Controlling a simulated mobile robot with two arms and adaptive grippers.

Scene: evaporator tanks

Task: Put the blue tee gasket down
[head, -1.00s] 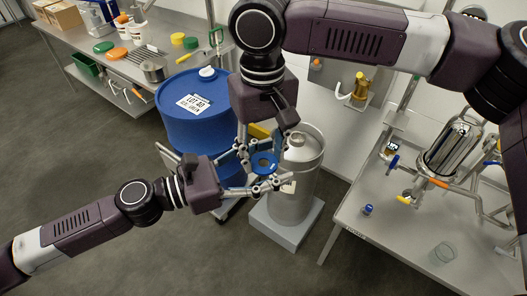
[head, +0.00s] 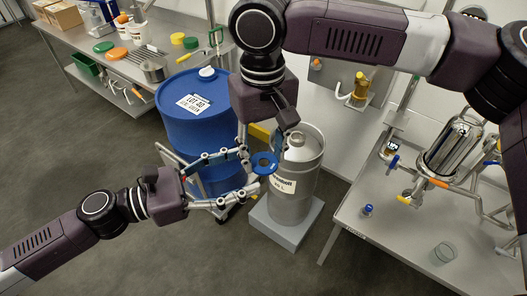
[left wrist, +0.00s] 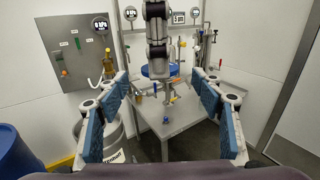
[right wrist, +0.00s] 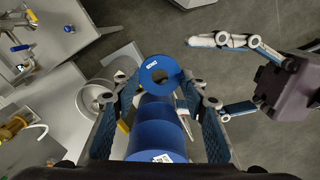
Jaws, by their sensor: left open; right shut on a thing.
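The blue tee gasket (head: 265,163) is a flat blue ring with a hole in its middle. My right gripper (head: 262,155), reaching down from above in the head view, is shut on it. The gasket also shows between the fingertips in the right wrist view (right wrist: 160,66), with a small white label on its face. It is held in the air, in front of the steel keg. My left gripper (head: 251,170) is open beside it, its fingers spread. In the left wrist view nothing is between the left fingers (left wrist: 160,80).
A blue drum (head: 188,122) and a steel keg (head: 302,182) on a grey base (head: 285,231) stand close below. The steel table (head: 385,245) at right carries a small blue-capped item (head: 368,210), a glass jar (head: 445,252) and piping. Open floor lies at lower left.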

